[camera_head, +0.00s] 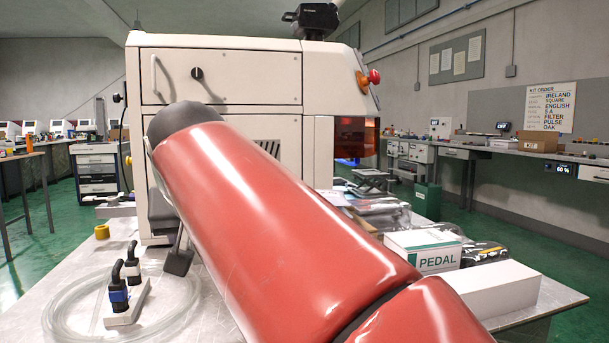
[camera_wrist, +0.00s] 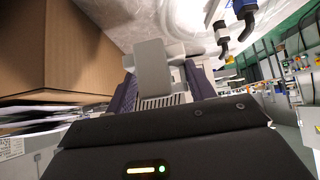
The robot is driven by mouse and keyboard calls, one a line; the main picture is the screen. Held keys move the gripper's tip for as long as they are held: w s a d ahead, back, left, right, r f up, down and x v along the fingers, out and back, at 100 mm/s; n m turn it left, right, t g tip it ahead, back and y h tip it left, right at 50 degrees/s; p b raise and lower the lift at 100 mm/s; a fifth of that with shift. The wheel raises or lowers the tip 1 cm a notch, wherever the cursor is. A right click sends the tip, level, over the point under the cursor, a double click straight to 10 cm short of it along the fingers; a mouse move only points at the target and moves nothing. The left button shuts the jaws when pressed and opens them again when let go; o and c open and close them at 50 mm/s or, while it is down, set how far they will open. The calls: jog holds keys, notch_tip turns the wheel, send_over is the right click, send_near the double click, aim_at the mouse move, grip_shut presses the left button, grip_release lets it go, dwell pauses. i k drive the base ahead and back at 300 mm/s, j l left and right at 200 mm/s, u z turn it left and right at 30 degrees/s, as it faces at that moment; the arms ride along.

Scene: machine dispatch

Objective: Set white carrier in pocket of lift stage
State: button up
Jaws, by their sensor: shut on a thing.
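In the wrist view a pale grey-white block with a wider upper plate, seemingly the white carrier (camera_wrist: 153,68), sits between the two dark purple fingers of my gripper (camera_wrist: 160,92). My gripper is shut on it. The carrier appears raised over the light tabletop. In the head view my red arm covers the middle, and I cannot make out my gripper or the carrier there. A dark folding stand (camera_head: 370,179) beside the machine may be the lift stage. Its pocket cannot be made out.
A clear hose coil (camera_head: 62,312) and black-handled fittings (camera_head: 127,290) lie at left. A PEDAL box (camera_head: 422,256) and a white box (camera_head: 492,290) are at right. A cardboard box (camera_wrist: 60,50) is close in the wrist view.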

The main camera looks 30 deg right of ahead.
aim_at(370, 179)
jog(key=k+l+u, duration=0.35)
jog(key=k+l, duration=0.2)
jog(key=l, duration=0.35)
jog(key=k+l+u, duration=0.35)
jog(key=k+l, duration=0.35)
jog(key=l+u, duration=0.1)
jog(key=l, duration=0.3)
jog(key=k+l+u, duration=0.1)
jog(key=l, duration=0.25)
jog(key=k+l+u, duration=0.1)
jog(key=l, duration=0.3)
jog(key=k+l+u, duration=0.1)
jog(key=l, duration=0.25)
jog(key=k+l+u, duration=0.1)
jog(key=l, duration=0.25)
jog(key=k+l+u, duration=0.1)
jog(key=l, duration=0.25)
jog(key=i+l+u, duration=0.25)
jog(key=l, duration=0.55)
jog(key=l+u, duration=0.2)
jog(key=l, duration=0.65)
jog(key=i+l+u, duration=0.1)
jog(key=l+u, duration=0.15)
jog(key=l, duration=0.6)
